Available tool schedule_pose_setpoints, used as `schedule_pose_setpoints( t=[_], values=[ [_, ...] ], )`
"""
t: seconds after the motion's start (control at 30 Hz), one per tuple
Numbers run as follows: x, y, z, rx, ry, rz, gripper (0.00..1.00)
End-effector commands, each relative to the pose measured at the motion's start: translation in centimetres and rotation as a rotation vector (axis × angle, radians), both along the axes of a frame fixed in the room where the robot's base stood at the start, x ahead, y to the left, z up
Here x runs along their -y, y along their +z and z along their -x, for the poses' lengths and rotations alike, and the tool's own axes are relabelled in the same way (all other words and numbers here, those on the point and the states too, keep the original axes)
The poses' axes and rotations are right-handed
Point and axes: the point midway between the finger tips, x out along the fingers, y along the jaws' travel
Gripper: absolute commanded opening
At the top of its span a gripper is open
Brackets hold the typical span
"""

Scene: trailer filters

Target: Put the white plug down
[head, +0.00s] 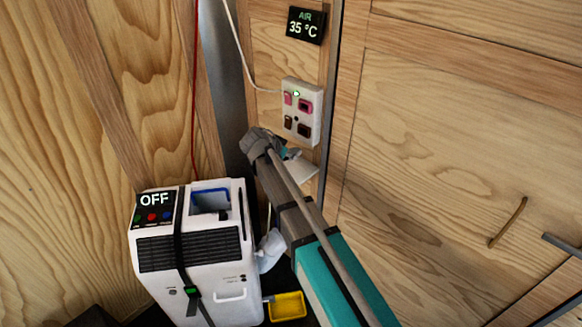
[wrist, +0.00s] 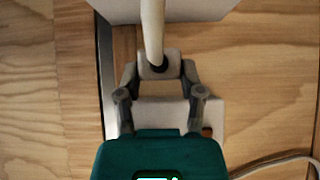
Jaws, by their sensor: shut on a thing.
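My gripper (wrist: 160,78) is shut on the white plug (wrist: 150,73) in the wrist view. A thick pale cord rises from the plug towards the top of that view. In the head view my gripper (head: 285,153) is just below the white socket box (head: 301,121), and the plug cannot be made out there. A small white ledge (head: 307,169) sits on the wall below the box, beside my gripper. It also shows behind the fingers in the wrist view (wrist: 205,112). I cannot tell whether the plug touches it.
A white machine (head: 215,268) with an "OFF" display (head: 154,200) and a black strap stands at the lower left. A yellow tray (head: 286,306) is beside it. A red cord (head: 194,90) hangs above. An "AIR 35 °C" display (head: 306,25) is above the box.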

Motion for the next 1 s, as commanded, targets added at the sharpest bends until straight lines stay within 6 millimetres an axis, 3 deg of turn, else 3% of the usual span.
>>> schedule_pose_setpoints(
  t=[0.57, 1.0],
  values=[
    [-0.1, -0.7, -0.5, 0.000, -0.001, -0.001, 0.00],
    [-0.1, -4.0, -1.1, 0.000, -0.001, -0.001, 0.00]
  ],
)
